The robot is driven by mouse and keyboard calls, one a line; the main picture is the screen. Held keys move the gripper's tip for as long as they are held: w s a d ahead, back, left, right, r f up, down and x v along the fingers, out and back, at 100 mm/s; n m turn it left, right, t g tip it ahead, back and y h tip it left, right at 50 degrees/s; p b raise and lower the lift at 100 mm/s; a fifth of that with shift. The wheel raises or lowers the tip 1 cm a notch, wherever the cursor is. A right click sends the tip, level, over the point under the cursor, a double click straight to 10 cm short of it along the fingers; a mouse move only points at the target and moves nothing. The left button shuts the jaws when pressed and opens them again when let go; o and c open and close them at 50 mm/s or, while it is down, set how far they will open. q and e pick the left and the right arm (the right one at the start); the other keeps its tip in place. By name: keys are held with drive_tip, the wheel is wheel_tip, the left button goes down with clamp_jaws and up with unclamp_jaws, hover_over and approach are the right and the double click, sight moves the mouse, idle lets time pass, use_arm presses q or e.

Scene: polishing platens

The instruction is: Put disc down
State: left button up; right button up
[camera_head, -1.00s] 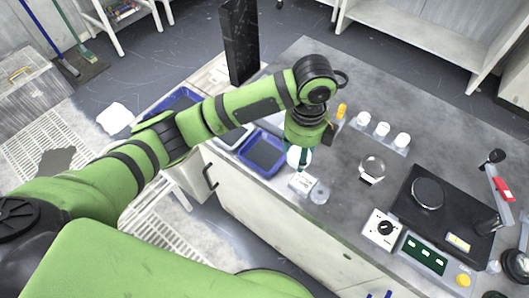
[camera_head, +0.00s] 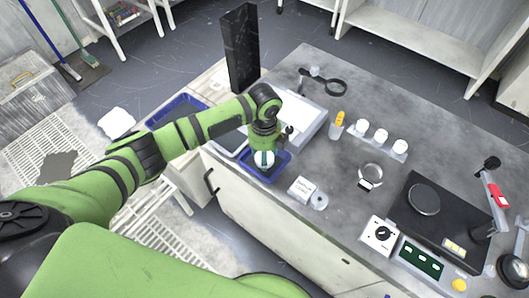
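My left gripper (camera_head: 264,158) reaches in from the left and points down over the blue tray (camera_head: 285,169) at the counter's front edge. A white, round-looking disc (camera_head: 264,160) shows between its teal fingertips, low over the tray's dark inside. The fingers appear closed on it. I cannot tell whether the disc touches the tray floor. A pale grey disc (camera_head: 319,202) lies on the counter beside a white labelled block (camera_head: 300,189).
A black polishing machine with a round dark platen (camera_head: 424,199) stands at right. Several white-capped jars (camera_head: 381,135) stand in a rack, near an orange-topped bottle (camera_head: 338,120). A tall black post (camera_head: 240,48) stands behind.

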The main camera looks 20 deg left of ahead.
use_arm(q)
drive_tip(key=shift+f, duration=0.2)
drive_tip(key=o, duration=1.1)
drive_tip(key=shift+c, duration=0.2)
wheel_tip(320, 180, up, 12)
drive_tip(key=shift+r+b, duration=0.15)
drive_tip(key=shift+b, duration=0.15)
